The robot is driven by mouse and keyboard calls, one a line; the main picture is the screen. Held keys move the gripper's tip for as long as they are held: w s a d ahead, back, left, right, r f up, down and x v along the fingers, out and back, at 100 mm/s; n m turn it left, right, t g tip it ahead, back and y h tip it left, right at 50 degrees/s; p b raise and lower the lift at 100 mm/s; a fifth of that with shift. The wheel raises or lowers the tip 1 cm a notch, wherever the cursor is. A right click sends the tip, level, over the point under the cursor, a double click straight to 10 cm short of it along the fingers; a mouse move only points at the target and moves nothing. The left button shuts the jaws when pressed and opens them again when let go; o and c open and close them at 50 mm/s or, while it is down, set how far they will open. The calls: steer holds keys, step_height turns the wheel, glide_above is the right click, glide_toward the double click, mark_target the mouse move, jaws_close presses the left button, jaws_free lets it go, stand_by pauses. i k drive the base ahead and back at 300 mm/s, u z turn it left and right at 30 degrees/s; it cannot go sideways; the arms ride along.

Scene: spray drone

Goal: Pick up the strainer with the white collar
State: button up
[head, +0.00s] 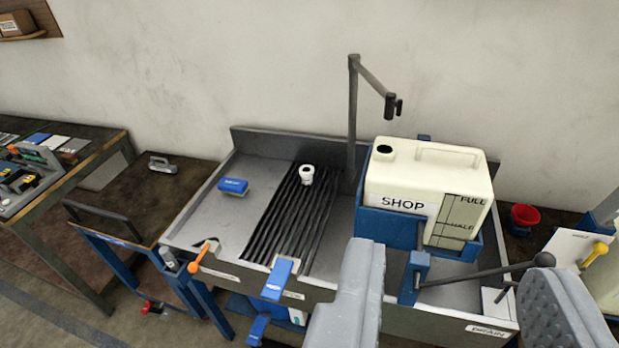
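A small white ring-shaped piece (307,174) stands on the black slatted rack in the grey sink bench. It looks like the strainer's white collar; the strainer's body below it is not clear. My gripper (456,256) is in the lower right foreground, its two grey padded fingers wide apart. Nothing is held between them. The gripper is nearer to the camera than the white piece and to its right.
A large cream SHOP jug (413,178) sits in a blue cradle on the right. A dark upright post with a jointed arm (352,120) stands behind the rack. A blue sponge-like block (233,186) lies left. A red cup (523,217) is far right.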

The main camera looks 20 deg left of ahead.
mark_target(307, 172)
steer(key=u, duration=0.1)
steer(key=i, duration=1)
steer(key=z, duration=0.1)
